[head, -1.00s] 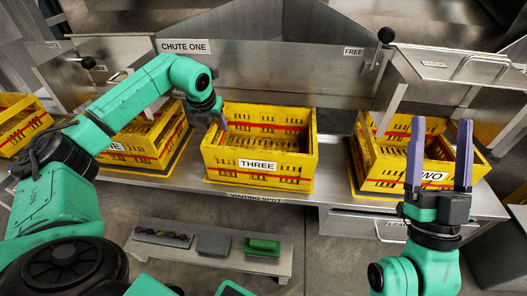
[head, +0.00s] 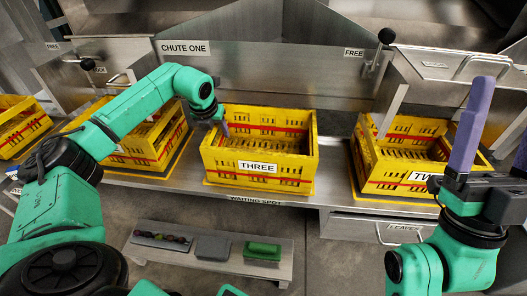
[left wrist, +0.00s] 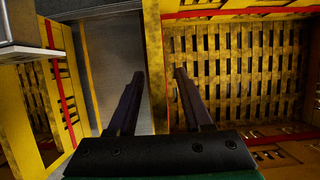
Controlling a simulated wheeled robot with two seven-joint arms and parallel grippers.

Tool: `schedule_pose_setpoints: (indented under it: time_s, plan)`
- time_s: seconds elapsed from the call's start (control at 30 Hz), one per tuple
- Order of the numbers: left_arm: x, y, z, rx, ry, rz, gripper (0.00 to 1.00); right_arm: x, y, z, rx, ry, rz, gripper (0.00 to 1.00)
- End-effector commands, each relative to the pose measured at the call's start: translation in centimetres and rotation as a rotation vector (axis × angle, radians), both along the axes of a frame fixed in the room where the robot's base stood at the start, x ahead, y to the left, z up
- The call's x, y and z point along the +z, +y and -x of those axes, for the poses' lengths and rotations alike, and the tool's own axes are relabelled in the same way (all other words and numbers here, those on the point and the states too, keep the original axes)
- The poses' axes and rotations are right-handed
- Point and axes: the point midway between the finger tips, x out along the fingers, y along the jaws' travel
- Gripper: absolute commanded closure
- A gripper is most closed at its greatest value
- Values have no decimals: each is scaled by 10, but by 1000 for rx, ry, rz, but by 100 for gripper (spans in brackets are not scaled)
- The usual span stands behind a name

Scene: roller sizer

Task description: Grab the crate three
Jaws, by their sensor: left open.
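Crate three (head: 285,183), a yellow slatted crate with a red stripe and a "THREE" label, sits upright on the steel bench at the waiting spot. It looks empty. My left gripper (head: 225,129) is at its left side, pointing down, its fingers partly hidden by the arm. In the left wrist view the open left gripper (left wrist: 156,82) has one finger on each side of the left wall of crate three (left wrist: 153,60); I cannot tell whether they touch it. My right gripper (head: 497,120) is open and empty at the right, in front of crate two.
Crate two (head: 378,186) stands to the right, and crate one (head: 165,150) to the left, partly behind my left arm. Another yellow crate (head: 22,128) is at the far left. A low shelf (head: 190,262) with small items stands in front of the bench.

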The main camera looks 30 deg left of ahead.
Motion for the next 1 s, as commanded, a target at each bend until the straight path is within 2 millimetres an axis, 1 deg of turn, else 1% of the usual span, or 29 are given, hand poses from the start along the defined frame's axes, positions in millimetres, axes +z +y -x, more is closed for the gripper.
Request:
schedule_pose_setpoints:
  time_s: [0.33, 0.37, 0.4, 0.47, 1.0]
  plan:
    - [-2, 0, 0, 0, 0, 0, 50, 1, 0, 0, 0, 1, 0, 16]
    - [-2, 0, 0, 0, 0, 0, 61, 1, 0, 0, 0, 1, 0, 16]
    - [-2, 0, 0, 0, 0, 0, 77, 1, 0, 0, 0, 1, 0, 16]
    - [-2, 0, 0, 0, 0, 0, 100, 1, 0, 0, 0, 1, 0, 16]
    - [-2, 0, 0, 0, 0, 0, 100, 0, 0, -1, 1, 3, 1, 16]
